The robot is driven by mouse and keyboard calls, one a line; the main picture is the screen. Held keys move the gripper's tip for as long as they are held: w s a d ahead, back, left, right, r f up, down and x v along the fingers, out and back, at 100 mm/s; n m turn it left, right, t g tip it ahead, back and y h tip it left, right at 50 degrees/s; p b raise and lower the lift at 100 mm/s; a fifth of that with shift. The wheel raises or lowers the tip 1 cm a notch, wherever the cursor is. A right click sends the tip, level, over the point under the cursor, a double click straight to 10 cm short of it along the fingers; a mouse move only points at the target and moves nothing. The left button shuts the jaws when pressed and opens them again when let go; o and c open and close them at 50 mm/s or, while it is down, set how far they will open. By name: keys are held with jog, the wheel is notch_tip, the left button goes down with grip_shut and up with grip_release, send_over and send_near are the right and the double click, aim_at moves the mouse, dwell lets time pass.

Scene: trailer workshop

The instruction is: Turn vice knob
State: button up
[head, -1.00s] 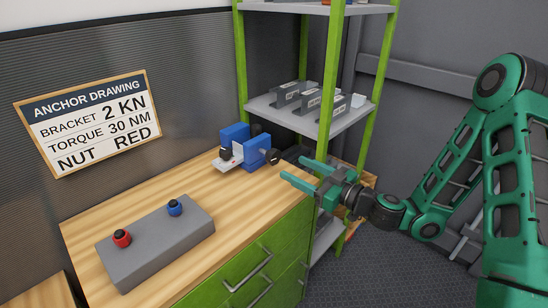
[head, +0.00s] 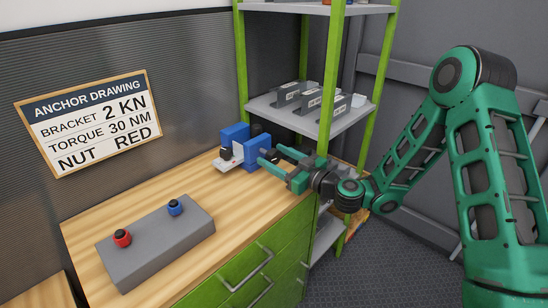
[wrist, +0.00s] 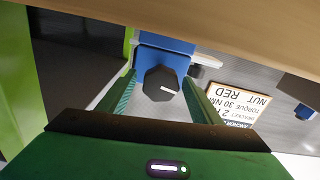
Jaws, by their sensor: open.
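The blue vice (head: 242,146) stands at the back right of the wooden workbench, with a pale piece (head: 231,158) at its jaws. Its dark knob (head: 273,156) faces my gripper. In the wrist view the knob (wrist: 159,84) is a black many-sided shape with a white mark, in front of the blue vice body (wrist: 166,50). My green gripper (head: 272,155) is open, with its fingers reaching to either side of the knob. In the wrist view my gripper (wrist: 162,98) shows a finger left and right of the knob; I cannot tell whether they touch it.
A grey block (head: 158,250) with a red nut (head: 121,238) and a blue nut (head: 174,207) lies on the workbench (head: 85,222). A green-framed shelf (head: 327,127) with grey brackets stands close behind my gripper. A sign (head: 92,122) hangs on the wall.

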jog(key=shift+w+a, duration=0.3)
jog(key=c, duration=1.1)
jog(key=shift+o, duration=0.2)
jog(key=shift+m, duration=0.4)
jog(key=shift+w+d+m, duration=0.1)
jog(key=shift+d+m, duration=0.05)
jog(key=shift+m, duration=0.75)
jog(key=m, duration=0.4)
jog(key=shift+m, duration=0.3)
jog(key=m, duration=0.6)
jog(key=shift+d+f, duration=0.15)
jog(key=shift+f, duration=0.1)
jog(key=shift+m, duration=0.4)
